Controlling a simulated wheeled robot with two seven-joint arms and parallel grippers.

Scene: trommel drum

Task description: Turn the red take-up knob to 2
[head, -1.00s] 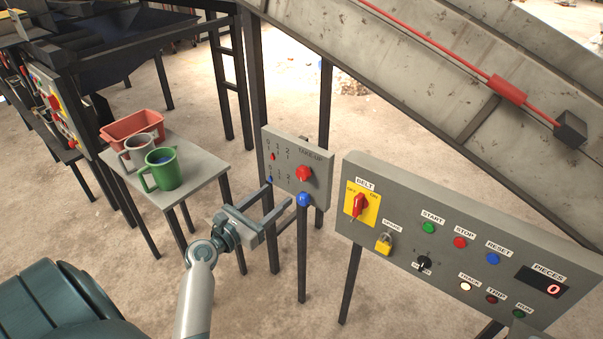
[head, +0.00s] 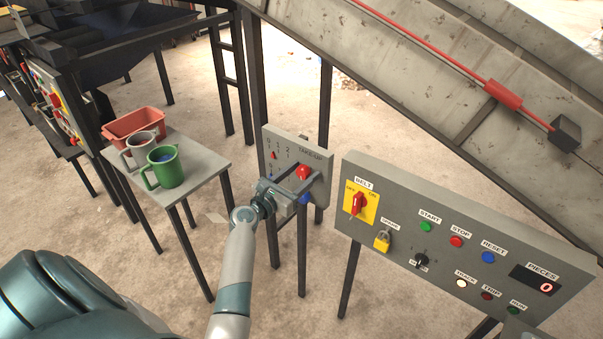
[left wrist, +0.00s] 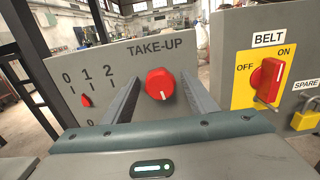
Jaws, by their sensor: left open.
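The red take-up knob (head: 303,172) is on the grey take-up panel (head: 321,190), on its right part. In the left wrist view the red knob (left wrist: 160,84) has a white line pointing down, slightly right. Left of it is a 0, 1, 2 scale with a small red pointer (left wrist: 86,100) below the 0-to-1 stretch, nearer 1. My left gripper (head: 294,178) is open before the panel, its fingers either side of the red knob in the wrist view. I cannot tell whether they touch it. A blue knob (head: 304,198) sits below, partly hidden.
The belt control panel (head: 400,215) with a red switch, padlock and several buttons stands close on the right. A small table (head: 205,178) at left holds a red bin (head: 135,122), a grey mug and a green mug (head: 165,168). The conveyor (head: 430,80) slopes above.

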